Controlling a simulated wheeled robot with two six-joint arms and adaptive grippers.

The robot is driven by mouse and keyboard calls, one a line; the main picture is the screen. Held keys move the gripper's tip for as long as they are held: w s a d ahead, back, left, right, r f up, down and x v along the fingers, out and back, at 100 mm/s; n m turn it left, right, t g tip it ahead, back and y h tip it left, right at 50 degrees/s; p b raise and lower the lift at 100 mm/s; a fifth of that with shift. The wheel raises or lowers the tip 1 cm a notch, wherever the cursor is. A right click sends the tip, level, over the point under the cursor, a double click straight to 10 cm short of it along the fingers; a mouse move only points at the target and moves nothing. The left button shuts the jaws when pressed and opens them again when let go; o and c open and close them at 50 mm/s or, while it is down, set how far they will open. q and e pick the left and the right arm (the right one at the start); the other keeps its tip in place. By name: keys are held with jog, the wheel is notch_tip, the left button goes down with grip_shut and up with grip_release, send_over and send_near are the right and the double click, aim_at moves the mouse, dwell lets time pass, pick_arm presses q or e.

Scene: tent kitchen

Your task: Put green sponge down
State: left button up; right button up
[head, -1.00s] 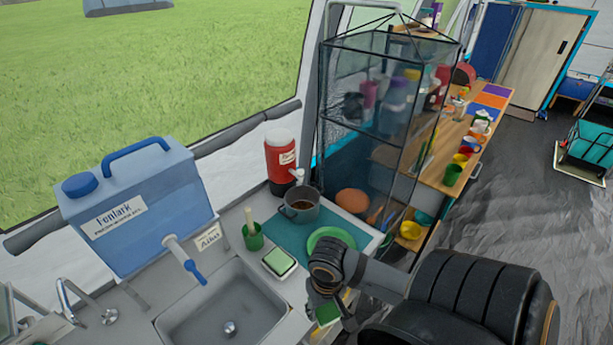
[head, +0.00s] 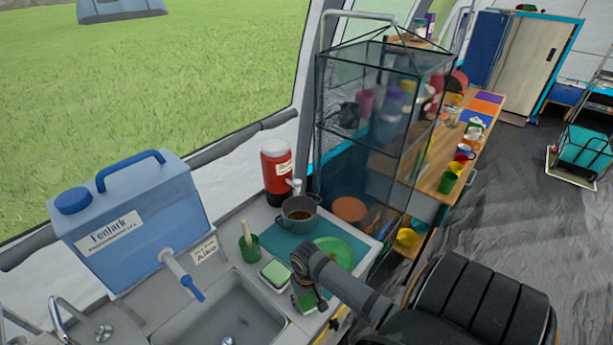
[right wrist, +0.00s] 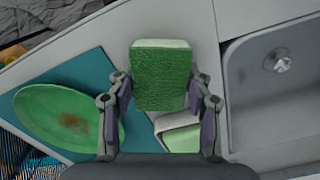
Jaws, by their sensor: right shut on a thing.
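The green sponge (head: 306,301), with a pale layer, is between the fingers of my right gripper (head: 312,292) above the counter at the sink's right. In the right wrist view the sponge (right wrist: 162,80) is gripped by its sides, its rough green face toward the camera. A small pale dish with a green top (head: 275,273) lies just left of the gripper, beside the sink; it also shows in the right wrist view (right wrist: 180,133), partly hidden behind the sponge and a finger. Whether the sponge touches the counter is unclear. My left gripper is not in view.
The sink (head: 215,312) is left of the gripper. A soiled green plate (head: 335,252) and a pot (head: 299,213) stand on the teal mat (head: 278,241). A green cup with a brush (head: 249,247) stands behind the dish. A mesh shelf (head: 365,130) rises at the back.

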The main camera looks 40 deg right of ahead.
aim_at(307, 297)
jog(key=o, duration=1.3)
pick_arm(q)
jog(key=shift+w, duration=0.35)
pick_arm(e)
jog(key=shift+r, duration=0.2)
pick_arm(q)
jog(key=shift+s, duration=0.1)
pick_arm(e)
notch_tip(307, 297, up, 12)
jog(key=shift+f, duration=0.15)
